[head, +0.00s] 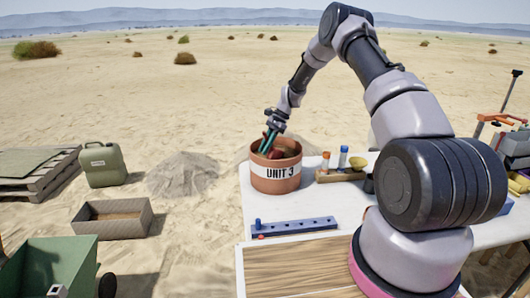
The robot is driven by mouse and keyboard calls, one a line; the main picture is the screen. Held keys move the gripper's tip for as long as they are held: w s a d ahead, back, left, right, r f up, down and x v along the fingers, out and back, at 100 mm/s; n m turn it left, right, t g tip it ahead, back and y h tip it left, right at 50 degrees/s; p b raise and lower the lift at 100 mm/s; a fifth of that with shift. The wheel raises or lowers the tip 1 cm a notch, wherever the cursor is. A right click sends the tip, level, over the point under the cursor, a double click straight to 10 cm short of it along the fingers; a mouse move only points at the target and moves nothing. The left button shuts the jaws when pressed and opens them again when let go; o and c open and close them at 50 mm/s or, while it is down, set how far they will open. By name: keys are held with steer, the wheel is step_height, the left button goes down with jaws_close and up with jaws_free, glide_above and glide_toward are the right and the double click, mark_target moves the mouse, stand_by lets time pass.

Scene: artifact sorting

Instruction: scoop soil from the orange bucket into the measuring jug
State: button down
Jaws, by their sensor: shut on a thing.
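The orange bucket (263,183), a terracotta-coloured pot labelled "UNIT 3", stands upright at the left end of the white table. My gripper (267,143) points down into its mouth, with its teal fingers at the rim. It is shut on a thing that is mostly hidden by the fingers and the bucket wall. A red shape and darker brown matter show inside the bucket beside the fingertips; whether the red shape is what I hold is too small to tell. I cannot make out a measuring jug; my arm covers part of the table.
On the white table (312,205) lie a blue strip with holes (297,228) and a small wooden rack with tubes (325,176). A yellow bowl (357,162) stands near my arm. A wooden board (290,262) is in front. Sand lies left, with a crate (112,236).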

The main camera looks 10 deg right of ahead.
mark_target(265, 135)
steer(key=shift+r, duration=2.7)
steer(key=shift+s+a+t+h, duration=0.25)
steer(key=shift+a+t+h, duration=0.3)
steer(key=shift+h, duration=0.25)
steer(key=t+h, duration=0.2)
steer(key=h, duration=0.1)
steer(key=shift+s+d+f+n+t, duration=0.1)
steer(key=shift+f+n+t, duration=0.2)
steer(key=shift+t, duration=0.05)
